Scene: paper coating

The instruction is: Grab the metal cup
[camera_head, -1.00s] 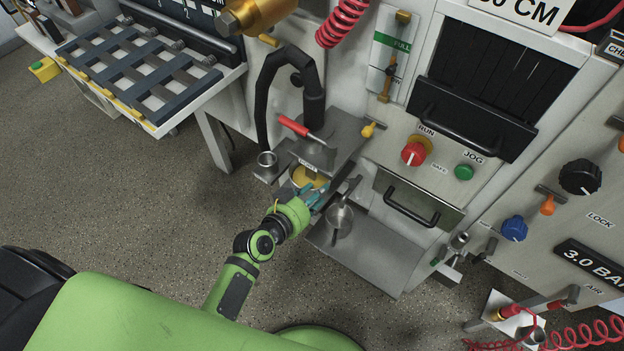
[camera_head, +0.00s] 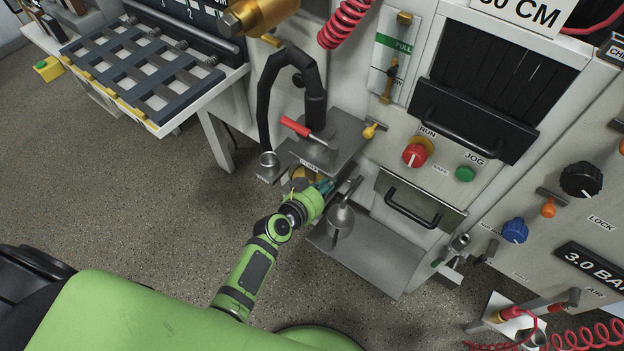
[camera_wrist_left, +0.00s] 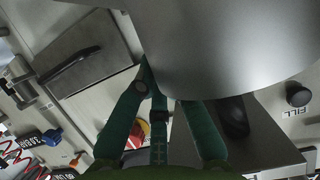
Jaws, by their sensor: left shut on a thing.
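The metal cup (camera_head: 340,222) is a grey vessel with a long upright handle. It hangs at the front of the machine, above a grey metal plate. My left gripper (camera_head: 325,187) is beside the upper part of the cup, shut on it, apparently at the handle. In the left wrist view the cup (camera_wrist_left: 235,40) fills the top right as a large smooth grey cylinder, close beyond my green fingers (camera_wrist_left: 166,90). The exact contact is hidden by the fingers and the cup. My right gripper is not in view.
Behind my gripper stands a grey bracket with a red-handled lever (camera_head: 295,127) and a black hose (camera_head: 270,90). A machine panel with a drawer handle (camera_head: 412,212) rises at right. Open floor lies to the left.

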